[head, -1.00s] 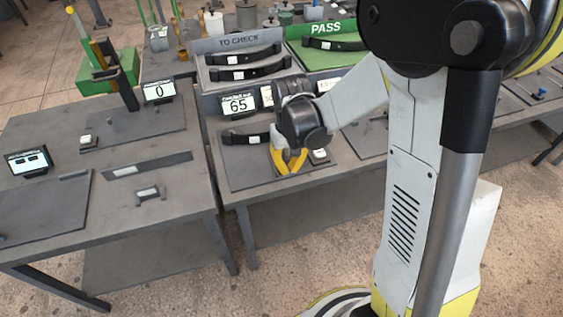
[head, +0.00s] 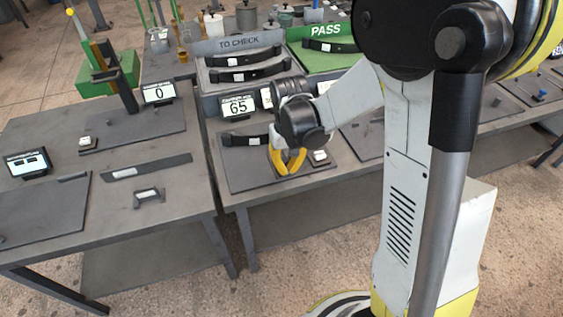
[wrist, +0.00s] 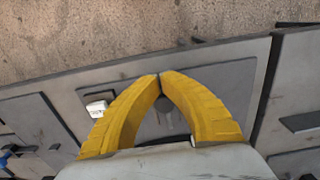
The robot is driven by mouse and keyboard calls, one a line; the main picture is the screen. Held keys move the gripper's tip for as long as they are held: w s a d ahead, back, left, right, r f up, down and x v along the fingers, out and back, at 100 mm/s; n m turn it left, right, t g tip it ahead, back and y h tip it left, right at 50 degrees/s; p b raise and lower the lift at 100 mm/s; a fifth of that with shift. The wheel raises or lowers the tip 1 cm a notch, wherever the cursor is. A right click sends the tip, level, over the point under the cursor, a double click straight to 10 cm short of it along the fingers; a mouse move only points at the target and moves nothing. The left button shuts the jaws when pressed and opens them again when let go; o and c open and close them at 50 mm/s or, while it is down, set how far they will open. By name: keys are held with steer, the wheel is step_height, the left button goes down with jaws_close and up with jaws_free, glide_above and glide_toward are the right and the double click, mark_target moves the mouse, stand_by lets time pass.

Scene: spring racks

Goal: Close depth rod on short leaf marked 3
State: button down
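My gripper (head: 287,172) has yellow fingers and is low over the dark plate (head: 240,179) on the right-hand bench. In the wrist view its fingertips (wrist: 160,75) meet. A small grey shape (wrist: 164,104) shows between the fingers; I cannot tell whether it is the depth rod or whether it is held. A dark curved leaf (head: 245,140) with a white label lies on the plate, left of and partly behind my gripper. Its number is too small to read. A display (head: 238,106) behind it reads 65.
Two leaves (head: 248,73) lie in the grey TO CHECK rack (head: 240,42); another (head: 330,46) lies in the green PASS rack (head: 313,32). A small white-labelled block (head: 319,156) stands right of my gripper. A display (head: 158,92) on the left bench reads 0.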

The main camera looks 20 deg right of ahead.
mark_target(283, 158)
steer(key=shift+w, duration=2.15)
steer(key=shift+s+r, duration=0.1)
stand_by(0.4)
steer(key=shift+r+p, duration=2.2)
steer(key=shift+r, duration=1.2)
